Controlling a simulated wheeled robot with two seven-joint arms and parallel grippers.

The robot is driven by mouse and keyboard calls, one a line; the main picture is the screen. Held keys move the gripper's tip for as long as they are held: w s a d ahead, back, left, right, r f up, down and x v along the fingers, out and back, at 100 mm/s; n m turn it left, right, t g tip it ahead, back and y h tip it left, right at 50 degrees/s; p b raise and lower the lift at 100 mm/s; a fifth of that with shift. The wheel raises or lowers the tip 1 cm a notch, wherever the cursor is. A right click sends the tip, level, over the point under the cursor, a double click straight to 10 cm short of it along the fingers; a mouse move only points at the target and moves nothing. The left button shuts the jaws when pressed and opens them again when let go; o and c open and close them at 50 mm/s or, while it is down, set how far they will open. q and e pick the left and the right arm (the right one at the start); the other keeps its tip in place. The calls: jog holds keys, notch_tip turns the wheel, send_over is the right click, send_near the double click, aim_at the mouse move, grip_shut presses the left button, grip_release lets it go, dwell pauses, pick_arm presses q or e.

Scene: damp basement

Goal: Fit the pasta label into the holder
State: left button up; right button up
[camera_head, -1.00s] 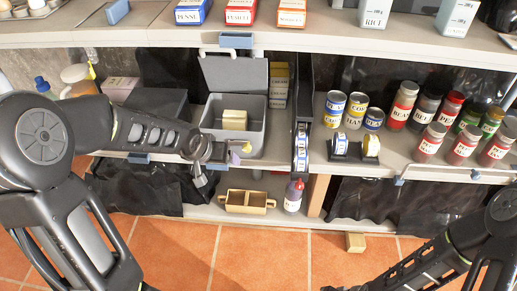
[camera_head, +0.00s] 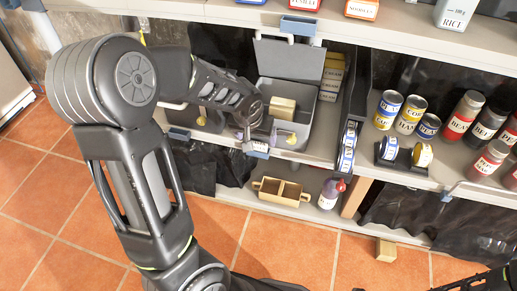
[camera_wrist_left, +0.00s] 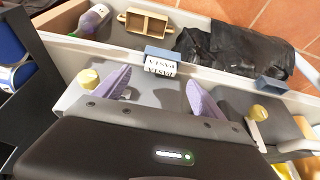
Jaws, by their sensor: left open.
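The pasta label (camera_wrist_left: 160,68) is a small white piece with dark print, upside down in the left wrist view. It is right at the blue holder (camera_wrist_left: 160,53) on the shelf's front edge; I cannot tell whether it is fully seated. In the head view the holder (camera_head: 257,150) is below the grey bin, partly hidden by my gripper. My left gripper (camera_wrist_left: 158,92) is open, its two purple fingers spread on either side of the label and apart from it. In the head view the gripper (camera_head: 248,135) is small and partly hidden. My right gripper is out of view.
A grey open bin (camera_head: 306,129) with a tan block stands behind the holder. Another blue holder (camera_head: 178,134) is farther left on the edge. A wooden two-compartment caddy (camera_head: 281,191) and a bottle (camera_head: 331,192) stand on the lower shelf. Cans and jars fill the right.

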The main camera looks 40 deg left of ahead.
aim_at(258, 144)
pick_arm(q)
jog(key=shift+w+f, duration=0.1)
jog(key=shift+f, duration=0.1)
jog(key=b+x, duration=0.1)
jog(key=x, duration=0.4)
jog(key=shift+a+f+b, duration=0.15)
jog(key=shift+b, duration=0.2)
dwell(0.4)
jog(key=c, duration=1.4)
jog(key=shift+r, duration=0.25)
jog(key=shift+c, duration=0.2)
